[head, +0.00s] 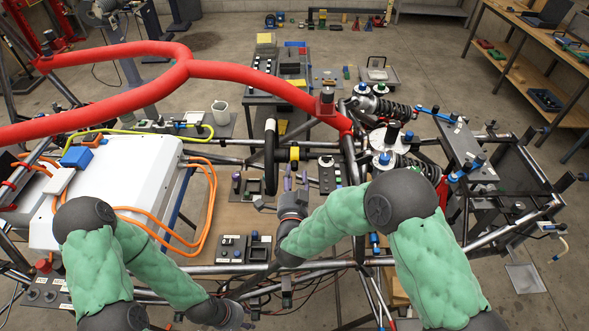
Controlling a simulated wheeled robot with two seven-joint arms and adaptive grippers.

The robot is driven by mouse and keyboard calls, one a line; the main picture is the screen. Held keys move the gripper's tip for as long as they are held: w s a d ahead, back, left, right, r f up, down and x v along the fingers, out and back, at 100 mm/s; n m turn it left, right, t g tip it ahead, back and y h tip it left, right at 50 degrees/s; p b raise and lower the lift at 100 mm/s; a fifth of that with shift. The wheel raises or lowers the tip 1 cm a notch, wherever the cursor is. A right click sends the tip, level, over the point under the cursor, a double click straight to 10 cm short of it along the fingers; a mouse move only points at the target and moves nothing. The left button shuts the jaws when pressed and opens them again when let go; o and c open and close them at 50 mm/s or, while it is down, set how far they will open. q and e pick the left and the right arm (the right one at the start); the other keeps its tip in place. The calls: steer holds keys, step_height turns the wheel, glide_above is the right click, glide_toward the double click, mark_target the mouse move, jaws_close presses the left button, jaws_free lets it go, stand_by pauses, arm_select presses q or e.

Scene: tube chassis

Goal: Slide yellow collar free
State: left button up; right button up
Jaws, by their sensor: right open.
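The yellow collar (294,153) is a small yellow ring around a dark horizontal shaft. It sits just right of a black steering wheel (270,158) seen nearly edge-on. My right gripper (296,181) is below the collar, pointing up towards it. Its purple-tipped fingers are apart, with nothing seen between them, and a gap shows between the fingertips and the collar. My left gripper (243,312) is low in the picture, near the front tube of the chassis and far from the collar. Its fingers are too dark and small to read.
A red padded tube (250,77) arches above the shaft. A white battery box (110,185) with orange cables (210,205) stands left. Shock absorbers (390,107) and chassis tubes crowd the right. A small switch panel (236,248) lies between my grippers.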

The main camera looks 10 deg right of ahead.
mark_target(295, 170)
steer(key=shift+x, duration=1.85)
jaws_close()
